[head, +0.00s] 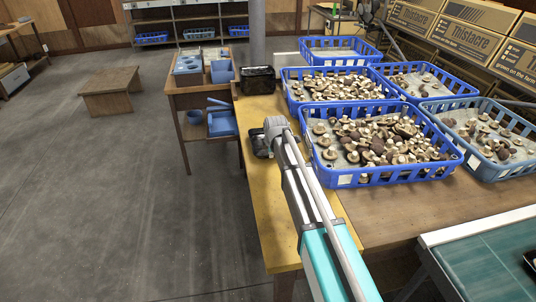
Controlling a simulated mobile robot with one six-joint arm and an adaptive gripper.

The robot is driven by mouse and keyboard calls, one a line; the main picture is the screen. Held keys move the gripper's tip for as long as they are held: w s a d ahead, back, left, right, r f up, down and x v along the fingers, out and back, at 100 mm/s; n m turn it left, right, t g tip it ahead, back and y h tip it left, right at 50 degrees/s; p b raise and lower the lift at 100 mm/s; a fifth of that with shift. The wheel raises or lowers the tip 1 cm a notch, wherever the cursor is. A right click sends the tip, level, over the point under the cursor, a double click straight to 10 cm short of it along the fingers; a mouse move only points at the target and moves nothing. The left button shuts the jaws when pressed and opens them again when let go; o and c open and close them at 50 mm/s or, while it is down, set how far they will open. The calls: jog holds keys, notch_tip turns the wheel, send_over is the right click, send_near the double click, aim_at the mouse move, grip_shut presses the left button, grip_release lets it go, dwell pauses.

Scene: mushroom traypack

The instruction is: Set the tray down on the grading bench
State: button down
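A small black tray (260,146) shows at the left of my arm's far end, over the yellow strip of the wooden bench (276,232). My arm's wrist covers part of it. I cannot tell whether the tray rests on the bench or is held just above it. My gripper (267,142) is at the tray, mostly hidden by the wrist, and its fingers cannot be made out. The tray's contents are not clear.
Several blue crates of mushrooms, one nearby (345,178), stand right of my arm. A black container (257,80) sits at the bench's far left corner. A side table (178,101) holds blue items. The yellow strip's near part is clear. A green-topped surface (490,262) lies at lower right.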

jog(key=shift+f, duration=0.35)
dwell(0.3)
jog(key=c, duration=0.7)
grip_release()
jog(key=shift+r, duration=0.1)
